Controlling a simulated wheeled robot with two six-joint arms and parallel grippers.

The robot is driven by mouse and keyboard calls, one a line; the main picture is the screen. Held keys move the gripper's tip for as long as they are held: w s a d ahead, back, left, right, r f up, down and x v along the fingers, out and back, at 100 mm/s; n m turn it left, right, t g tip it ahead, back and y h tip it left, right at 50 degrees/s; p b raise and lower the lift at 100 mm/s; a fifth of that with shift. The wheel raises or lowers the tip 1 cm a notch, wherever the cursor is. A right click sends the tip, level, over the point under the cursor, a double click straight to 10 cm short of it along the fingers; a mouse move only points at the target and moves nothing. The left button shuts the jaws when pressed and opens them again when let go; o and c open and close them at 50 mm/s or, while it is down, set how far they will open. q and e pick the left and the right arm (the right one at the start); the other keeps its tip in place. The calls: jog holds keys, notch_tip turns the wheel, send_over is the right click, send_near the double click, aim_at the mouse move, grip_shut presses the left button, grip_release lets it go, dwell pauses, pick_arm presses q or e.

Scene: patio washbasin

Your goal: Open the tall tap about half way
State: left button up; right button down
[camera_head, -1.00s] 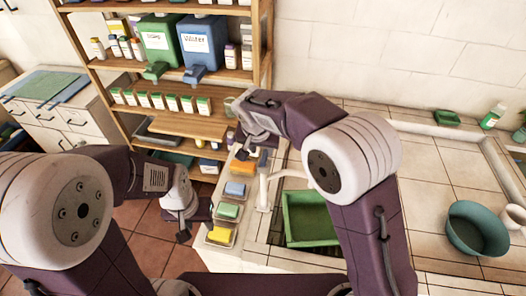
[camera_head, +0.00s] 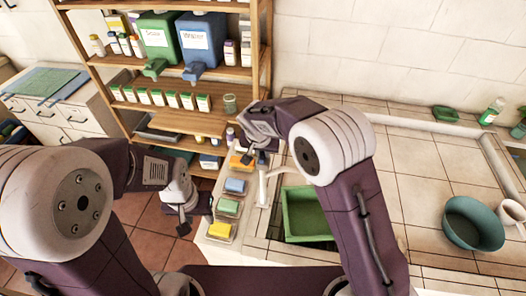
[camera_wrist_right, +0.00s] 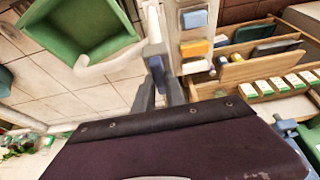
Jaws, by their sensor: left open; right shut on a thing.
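The tall tap (camera_head: 263,190) is white and stands upright at the left side of the sink, its curved spout reaching right. In the right wrist view its spout (camera_wrist_right: 100,67) arches beside the green basin. My right gripper (camera_head: 262,156) is at the top of the tap. My left gripper (camera_head: 185,222) is open and empty, low over the floor, left of the counter.
A green basin (camera_head: 304,213) sits in the sink, right of the tap. Sponges, yellow (camera_head: 205,231), green and blue, line the counter's left edge. A wooden shelf (camera_head: 180,121) with jars and dispensers stands behind. A teal bowl (camera_head: 472,222) is far right.

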jog(key=shift+n, duration=0.6)
jog(key=shift+d+r+n+y, duration=0.1)
jog(key=shift+n+y, duration=0.4)
jog(key=shift+n, duration=0.3)
jog(key=n+y+p, duration=0.1)
jog(key=n+p, duration=0.1)
jog(key=n, duration=0.1)
jog(key=shift+d+r, duration=0.1)
jog(key=shift+w+n+y, duration=0.1)
jog(key=shift+n+y, duration=0.2)
jog(key=shift+n, duration=0.3)
jog(key=shift+n+g, duration=0.3)
jog(key=shift+n, duration=0.2)
jog(key=shift+n+y, duration=0.3)
jog(key=c, duration=1.4)
grip_release()
